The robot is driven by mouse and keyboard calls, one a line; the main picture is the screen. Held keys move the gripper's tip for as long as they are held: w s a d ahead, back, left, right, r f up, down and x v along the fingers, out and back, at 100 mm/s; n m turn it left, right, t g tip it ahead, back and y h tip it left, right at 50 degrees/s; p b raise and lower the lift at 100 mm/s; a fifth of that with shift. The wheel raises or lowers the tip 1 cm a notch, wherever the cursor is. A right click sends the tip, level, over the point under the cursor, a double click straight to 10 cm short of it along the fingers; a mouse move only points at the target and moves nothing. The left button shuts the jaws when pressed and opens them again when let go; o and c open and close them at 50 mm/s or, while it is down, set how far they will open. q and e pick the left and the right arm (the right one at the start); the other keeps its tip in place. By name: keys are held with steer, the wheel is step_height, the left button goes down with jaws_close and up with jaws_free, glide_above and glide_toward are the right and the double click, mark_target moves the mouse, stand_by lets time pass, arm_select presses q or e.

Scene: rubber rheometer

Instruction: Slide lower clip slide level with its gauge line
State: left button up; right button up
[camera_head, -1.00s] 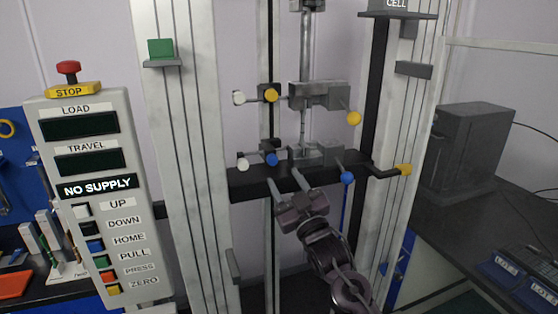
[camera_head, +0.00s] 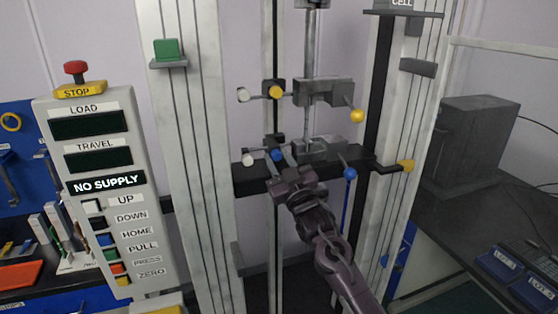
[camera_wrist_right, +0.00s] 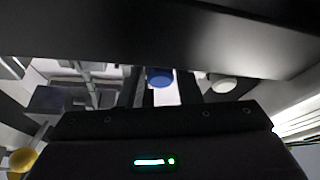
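The lower clip slide is a small dark block (camera_head: 276,141) on the rear vertical rail, with a blue knob (camera_head: 278,155) and a white-ended rod (camera_head: 249,160). My right gripper (camera_head: 279,158) is at the blue knob, its fingers apart on either side of it. In the right wrist view the blue knob (camera_wrist_right: 160,77) shows between the two dark fingers, with visible gaps; I cannot tell how deep it sits between them. The white knob (camera_wrist_right: 223,84) is right of the fingers there. I cannot make out the gauge line. My left gripper is not in view.
The upper clip slide has a yellow knob (camera_head: 277,91). Grey grips stand on the dark crossbar (camera_head: 245,184), with another blue ball knob (camera_head: 349,173) to the right. Pale columns flank the working space. A control panel (camera_head: 103,190) at left reads NO SUPPLY.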

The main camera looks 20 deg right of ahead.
mark_target(279, 147)
jaws_close()
step_height(279, 147, up, 4)
steer(key=shift+r+p, duration=0.1)
steer(key=shift+p, duration=0.85)
steer(key=o, duration=0.8)
jaws_free()
steer(key=shift+c, duration=0.2)
steer(key=shift+f, duration=0.25)
